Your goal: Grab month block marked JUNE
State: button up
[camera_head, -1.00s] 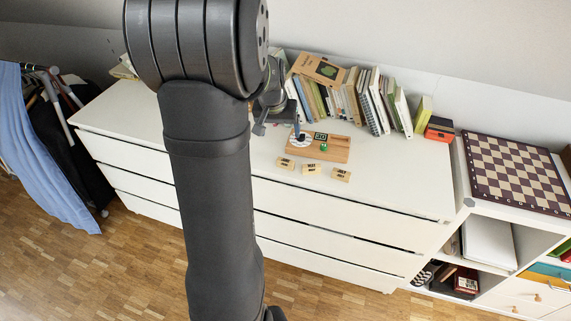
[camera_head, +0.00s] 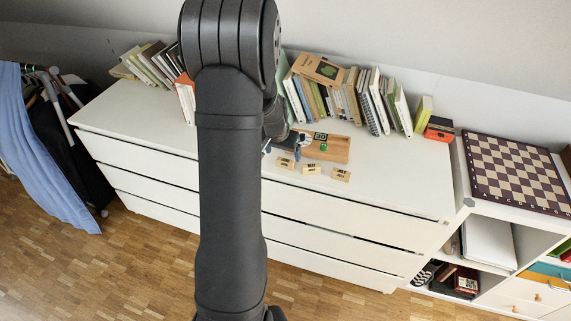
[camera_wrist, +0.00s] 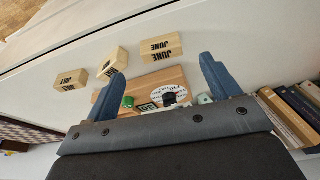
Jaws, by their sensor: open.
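The month block marked JUNE (camera_wrist: 160,47) is a light wooden block with dark letters, upside down in the wrist view. It lies ahead of my gripper (camera_wrist: 158,76), between the lines of the two fingers and apart from them. In the head view this block (camera_head: 285,163) is the leftmost of three in a row on the white dresser top. My gripper (camera_head: 283,151) is open and empty there, just behind the block and over the calendar base. My arm hides part of the dresser.
Two other month blocks (camera_wrist: 113,62) (camera_wrist: 72,80) lie beside JUNE. The wooden calendar base (camera_head: 336,148) with a 30 tile and a green piece stands behind the blocks. Books (camera_head: 355,95) line the back. The dresser front edge is clear.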

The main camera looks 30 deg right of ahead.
aim_at(285, 161)
jog(key=shift+w+d+x, duration=0.1)
jog(key=shift+w+x, duration=0.05)
jog(key=shift+x, duration=1.4)
jog(key=shift+w+d+x, duration=0.1)
jog(key=shift+x, duration=1.45)
jog(key=shift+r, duration=0.15)
jog(key=c, duration=1.1)
